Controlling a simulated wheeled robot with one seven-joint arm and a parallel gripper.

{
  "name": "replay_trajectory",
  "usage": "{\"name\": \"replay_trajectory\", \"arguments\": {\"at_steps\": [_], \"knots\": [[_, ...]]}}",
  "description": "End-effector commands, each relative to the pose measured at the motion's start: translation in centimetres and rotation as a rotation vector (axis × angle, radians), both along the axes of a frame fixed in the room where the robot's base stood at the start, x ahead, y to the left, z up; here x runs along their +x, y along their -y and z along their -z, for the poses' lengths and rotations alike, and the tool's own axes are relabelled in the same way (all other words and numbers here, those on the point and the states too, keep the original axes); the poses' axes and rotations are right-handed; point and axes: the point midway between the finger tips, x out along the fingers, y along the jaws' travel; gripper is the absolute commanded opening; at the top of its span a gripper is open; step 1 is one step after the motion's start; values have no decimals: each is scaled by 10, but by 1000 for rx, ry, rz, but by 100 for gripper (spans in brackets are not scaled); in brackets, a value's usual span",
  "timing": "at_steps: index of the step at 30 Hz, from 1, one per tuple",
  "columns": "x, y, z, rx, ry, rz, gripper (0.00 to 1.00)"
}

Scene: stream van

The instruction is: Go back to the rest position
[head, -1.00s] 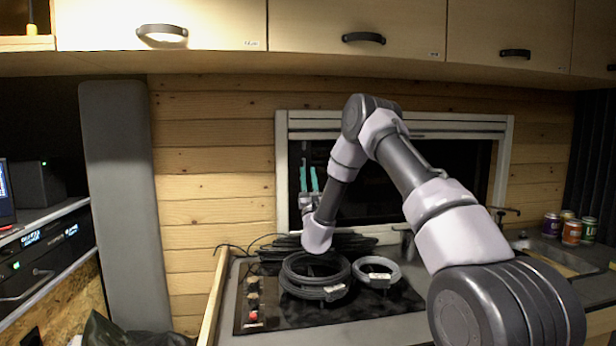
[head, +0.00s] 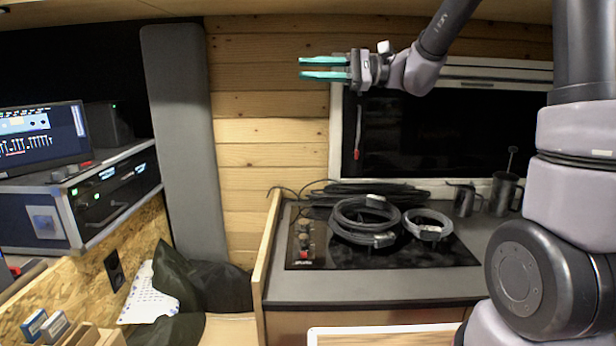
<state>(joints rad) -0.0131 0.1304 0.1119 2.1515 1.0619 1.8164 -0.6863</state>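My gripper (head: 324,68) is high in the head view, in front of the wooden wall and the top left corner of the window. Its two teal fingers point left, with a clear gap between them and nothing in the gap. My arm reaches in from the right side of the picture. The gripper is well above the counter and apart from everything on it.
Below is the counter (head: 330,288) with cable coils (head: 366,222) on a dark hob. Metal mugs (head: 503,194) stand at its right. A rack with a monitor (head: 42,138) is at the left. A tall grey panel (head: 180,140) stands beside the wall.

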Motion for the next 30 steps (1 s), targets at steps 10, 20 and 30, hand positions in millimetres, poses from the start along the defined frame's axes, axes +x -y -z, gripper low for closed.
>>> {"name": "replay_trajectory", "arguments": {"at_steps": [10,20,30], "knots": [[-119,90,64,-780,285,20,29],[-152,210,77,-1306,603,269,29],[-156,237,71,-1410,689,344,29]]}}
